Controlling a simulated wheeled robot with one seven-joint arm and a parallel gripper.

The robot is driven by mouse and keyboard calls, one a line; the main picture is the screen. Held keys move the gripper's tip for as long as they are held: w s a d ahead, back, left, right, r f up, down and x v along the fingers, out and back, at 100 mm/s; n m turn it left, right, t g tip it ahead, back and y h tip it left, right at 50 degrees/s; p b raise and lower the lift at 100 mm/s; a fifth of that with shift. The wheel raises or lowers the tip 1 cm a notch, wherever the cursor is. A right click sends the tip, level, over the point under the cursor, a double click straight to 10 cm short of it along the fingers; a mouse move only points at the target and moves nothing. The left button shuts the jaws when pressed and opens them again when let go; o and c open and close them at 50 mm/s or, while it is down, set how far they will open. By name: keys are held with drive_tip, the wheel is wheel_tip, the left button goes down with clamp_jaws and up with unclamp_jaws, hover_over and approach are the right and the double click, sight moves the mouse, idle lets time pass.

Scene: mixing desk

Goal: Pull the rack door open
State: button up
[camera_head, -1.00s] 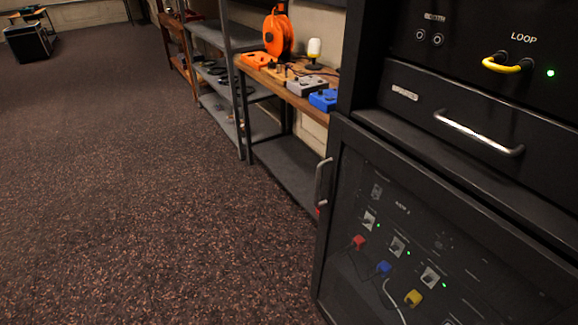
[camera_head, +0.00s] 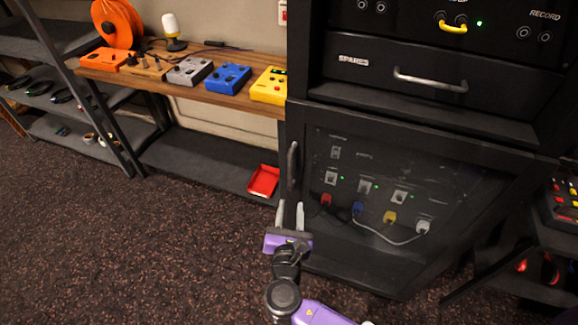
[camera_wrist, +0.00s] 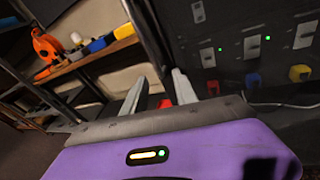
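The rack door (camera_head: 400,180) is a dark, see-through panel in a black frame, and it looks shut. Its upright metal handle (camera_head: 292,165) is on the left edge. My gripper (camera_head: 290,212) has a purple body and two pale fingers. It is just below the handle in the head view, with its fingers apart and nothing seen between them. In the wrist view, my gripper (camera_wrist: 160,92) also shows its fingers spread, pointing along the left side of the door. I cannot make out the handle clearly there.
A drawer (camera_head: 430,85) marked SPARES is above the door. A wooden bench (camera_head: 190,92) with several coloured pedals stands left of the rack, with a red tray (camera_head: 263,180) on its lower shelf. A dark stand (camera_head: 540,240) is at the right. Carpet in front is clear.

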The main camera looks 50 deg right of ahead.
drive_tip(key=h, duration=0.2)
approach(289, 173)
drive_tip(key=x, duration=0.3)
drive_tip(key=shift+n+g, duration=0.3)
drive_tip(key=shift+n, duration=0.1)
drive_tip(key=p+x, duration=0.1)
drive_tip(key=x, duration=0.6)
drive_tip(key=shift+w+d, duration=0.2)
drive_tip(key=shift+d, duration=0.05)
clamp_jaws()
idle(0.3)
